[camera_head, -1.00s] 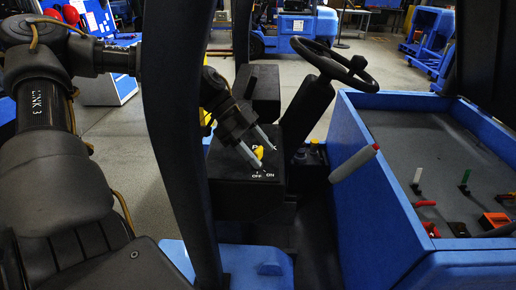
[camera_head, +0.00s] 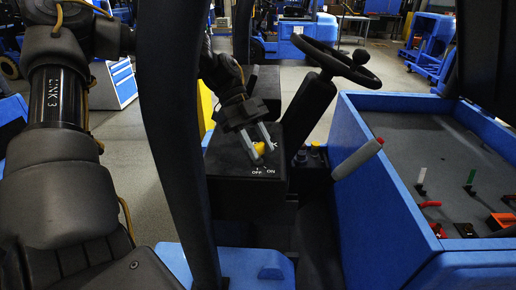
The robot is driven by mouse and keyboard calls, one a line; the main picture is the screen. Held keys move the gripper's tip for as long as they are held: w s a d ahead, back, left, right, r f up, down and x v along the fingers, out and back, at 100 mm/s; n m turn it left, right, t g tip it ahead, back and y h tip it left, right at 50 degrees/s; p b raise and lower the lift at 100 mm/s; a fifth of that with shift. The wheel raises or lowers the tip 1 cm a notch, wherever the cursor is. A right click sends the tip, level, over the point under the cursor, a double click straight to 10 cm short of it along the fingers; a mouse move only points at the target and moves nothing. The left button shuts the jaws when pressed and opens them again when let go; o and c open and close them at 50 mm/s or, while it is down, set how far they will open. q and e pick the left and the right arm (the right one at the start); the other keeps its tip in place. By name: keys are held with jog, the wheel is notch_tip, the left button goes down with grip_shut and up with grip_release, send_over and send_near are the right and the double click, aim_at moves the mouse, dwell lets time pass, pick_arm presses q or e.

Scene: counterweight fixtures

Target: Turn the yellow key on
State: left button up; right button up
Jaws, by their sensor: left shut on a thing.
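The yellow key (camera_head: 259,149) sits on the top of a black console (camera_head: 228,180) with white OFF and ON marks in front of it. My left gripper (camera_head: 260,154) reaches in from the left behind a dark post, its two grey fingers on either side of the key and shut on it. The key's lower part is partly hidden by the fingers, so I cannot tell exactly which mark it points to. My right gripper is not in view.
A dark post (camera_head: 180,150) stands in front of my left arm. A steering wheel (camera_head: 336,58) rises behind the console. A grey lever with a red tip (camera_head: 357,159) stands to the right, beside a blue tray (camera_head: 372,215) with several small levers.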

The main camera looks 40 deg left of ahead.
pick_arm(q)
jog(key=o, duration=1)
jog(key=shift+b+v, duration=1.05)
jog(key=shift+v, duration=4.35)
